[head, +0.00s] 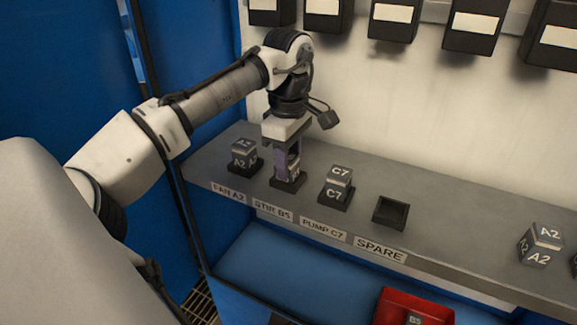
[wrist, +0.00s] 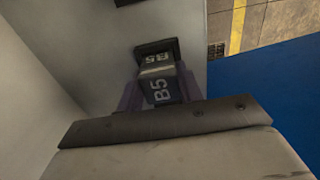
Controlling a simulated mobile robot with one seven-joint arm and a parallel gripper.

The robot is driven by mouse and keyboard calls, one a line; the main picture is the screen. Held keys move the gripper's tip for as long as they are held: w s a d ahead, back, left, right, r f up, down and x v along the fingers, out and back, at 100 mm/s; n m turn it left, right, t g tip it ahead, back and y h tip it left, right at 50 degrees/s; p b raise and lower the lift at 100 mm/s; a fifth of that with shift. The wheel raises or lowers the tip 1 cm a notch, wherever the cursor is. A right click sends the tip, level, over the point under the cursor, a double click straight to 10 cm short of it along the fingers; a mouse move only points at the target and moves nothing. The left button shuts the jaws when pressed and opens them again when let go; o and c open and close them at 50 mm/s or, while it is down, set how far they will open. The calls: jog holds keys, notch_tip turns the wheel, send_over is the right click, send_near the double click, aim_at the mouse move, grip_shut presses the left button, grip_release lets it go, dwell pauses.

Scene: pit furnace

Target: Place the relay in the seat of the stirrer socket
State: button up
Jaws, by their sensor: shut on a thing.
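My gripper (head: 287,165) points down over the socket (head: 288,183) behind the STIR B5 label (head: 272,211). Its purple fingers are shut on a grey relay (head: 295,172). In the wrist view this relay (wrist: 160,90) shows B5 on two faces between the fingers, with the dark socket (wrist: 145,49) right at its far end. The relay's lower end is at the socket; I cannot tell whether it is fully down in the seat. The fingers hide part of the relay.
Relay A2 (head: 243,152) stands in the socket to the left, and relay C7 (head: 338,180) in the one to the right. The spare socket (head: 391,213) is empty. Another A2 relay (head: 541,244) lies at the right. A red bin (head: 440,307) below holds a B5 block (head: 414,320).

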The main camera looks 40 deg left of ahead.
jog(key=o, duration=1)
notch_tip(320, 180, up, 12)
jog(key=p, duration=1)
jog(key=shift+r, duration=0.15)
